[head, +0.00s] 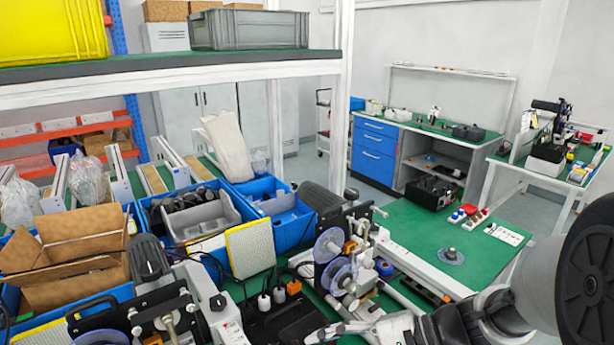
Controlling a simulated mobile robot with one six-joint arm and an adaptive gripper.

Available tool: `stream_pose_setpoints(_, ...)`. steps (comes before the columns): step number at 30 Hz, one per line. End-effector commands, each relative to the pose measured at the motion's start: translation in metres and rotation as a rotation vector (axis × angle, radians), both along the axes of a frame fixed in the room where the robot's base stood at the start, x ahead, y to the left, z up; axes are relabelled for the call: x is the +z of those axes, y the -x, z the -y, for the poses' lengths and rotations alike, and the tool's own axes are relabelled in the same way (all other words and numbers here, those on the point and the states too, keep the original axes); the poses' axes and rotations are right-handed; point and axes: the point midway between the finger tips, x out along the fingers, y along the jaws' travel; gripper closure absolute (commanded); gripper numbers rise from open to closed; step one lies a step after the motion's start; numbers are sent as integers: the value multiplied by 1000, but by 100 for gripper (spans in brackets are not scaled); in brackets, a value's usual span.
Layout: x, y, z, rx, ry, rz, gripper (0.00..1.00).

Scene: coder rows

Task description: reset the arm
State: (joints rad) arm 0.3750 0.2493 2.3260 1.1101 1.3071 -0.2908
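My arm reaches in from the lower right corner, its large dark round joint nearest the camera. No held object can be made out.
Coder machines with clear discs (335,262) stand just beyond my gripper. Blue crates (270,200) and an open cardboard box (65,250) are to the left. A shelf with a grey crate (248,30) hangs above.

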Motion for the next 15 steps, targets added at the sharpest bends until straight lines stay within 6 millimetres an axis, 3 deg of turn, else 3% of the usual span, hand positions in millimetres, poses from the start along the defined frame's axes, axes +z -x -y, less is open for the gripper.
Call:
stream_pose_setpoints(3, 8, 46, -5, 170, 216, 80, 51)
stream_pose_setpoints(7, 11, 85, 7, 317, 460, 181, 51)
stream_pose_setpoints(12, 18, 115, 41, 448, 785, 357, 51)
stream_pose_setpoints(15, 27, 122, 63, 490, 958, 470, 51)
